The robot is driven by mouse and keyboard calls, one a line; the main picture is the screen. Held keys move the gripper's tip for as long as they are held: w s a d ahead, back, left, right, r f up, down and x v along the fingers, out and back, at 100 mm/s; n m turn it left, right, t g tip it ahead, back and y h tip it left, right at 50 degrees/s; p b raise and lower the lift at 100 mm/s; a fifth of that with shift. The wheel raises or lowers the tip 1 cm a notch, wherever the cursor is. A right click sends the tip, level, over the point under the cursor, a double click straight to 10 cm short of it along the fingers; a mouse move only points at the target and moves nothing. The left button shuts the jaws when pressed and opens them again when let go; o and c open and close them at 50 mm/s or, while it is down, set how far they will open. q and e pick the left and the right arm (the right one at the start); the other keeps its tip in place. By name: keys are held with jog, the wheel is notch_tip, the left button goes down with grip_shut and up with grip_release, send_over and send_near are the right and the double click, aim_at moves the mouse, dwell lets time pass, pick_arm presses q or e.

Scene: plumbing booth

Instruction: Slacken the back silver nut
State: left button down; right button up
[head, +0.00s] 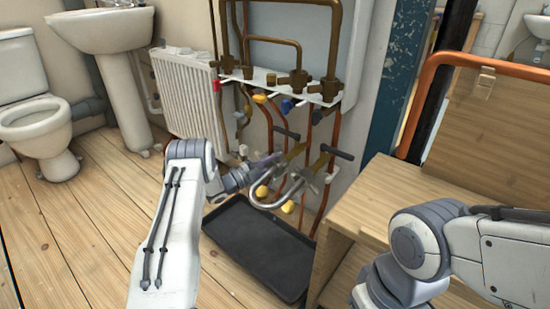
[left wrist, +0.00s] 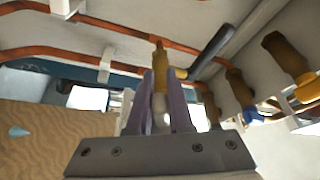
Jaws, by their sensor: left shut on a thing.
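A silver U-shaped hose (head: 268,206) hangs under the boiler pipework, with brass fittings at its upper ends. My left gripper (head: 268,167) reaches the hose's left end from the left. In the left wrist view its purple fingers (left wrist: 160,98) are shut on a pale silver piece (left wrist: 161,112), which looks like the silver nut. It lies in line with a brass fitting (left wrist: 160,62) between the fingers. In the head view the fingers hide the nut. My right arm shows at the lower right, but its gripper is out of view.
Copper pipes, black lever handles (head: 342,153) and yellow caps crowd the space around the hose. A black tray (head: 258,262) lies on the floor below. A white radiator (head: 186,95) stands to the left, and a wooden bench (head: 385,195) to the right.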

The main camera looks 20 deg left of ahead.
pick_arm(q)
jog(key=shift+d+f+n+t, duration=0.2)
jog(key=shift+f+n+t, duration=0.15)
jog(key=shift+n, duration=0.65)
jog(key=c, duration=0.8)
grip_release()
jog(key=p+v, duration=0.4)
jog(key=v, duration=0.6)
jog(key=shift+s+a+f+p, duration=0.1)
jog(key=shift+s+p, duration=0.15)
jog(key=shift+p, duration=0.1)
